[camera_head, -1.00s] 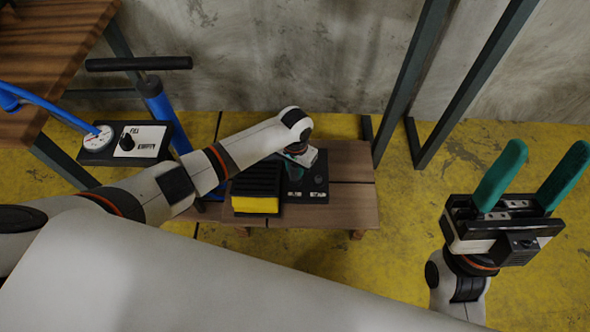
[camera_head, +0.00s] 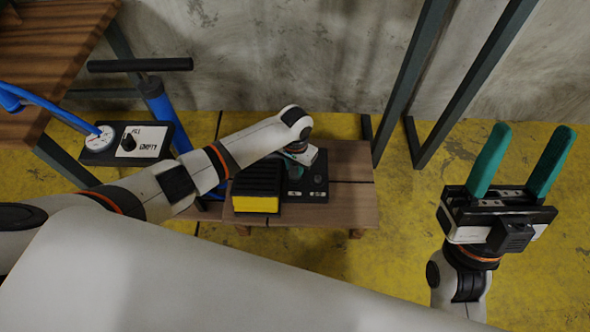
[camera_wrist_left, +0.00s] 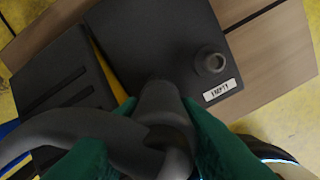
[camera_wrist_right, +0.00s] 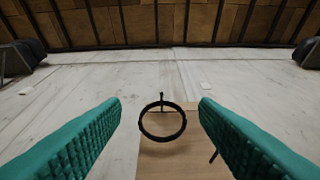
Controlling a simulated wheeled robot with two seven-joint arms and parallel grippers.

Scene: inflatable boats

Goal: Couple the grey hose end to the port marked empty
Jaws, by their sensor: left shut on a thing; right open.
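My left gripper (camera_wrist_left: 160,140) is shut on the grey hose end (camera_wrist_left: 160,105), with the hose curving off to the left in the left wrist view. The hose end is over the dark box (camera_wrist_left: 135,35), beside the grey port marked empty (camera_wrist_left: 211,61) and apart from it. That port stands bare, with its white label (camera_wrist_left: 220,90) next to it. Whatever is directly under the hose end is hidden. In the head view my left gripper (camera_head: 296,171) is over the box (camera_head: 313,184). My right gripper (camera_head: 520,160) is open and empty, fingers pointing up, far to the right.
A black and yellow foot bellows (camera_head: 257,188) sits against the box on a low wooden table (camera_head: 350,195). A blue pump (camera_head: 158,105) and a gauge panel (camera_head: 140,142) with a knob stand at left. Dark metal posts (camera_head: 415,75) rise behind the table's right side.

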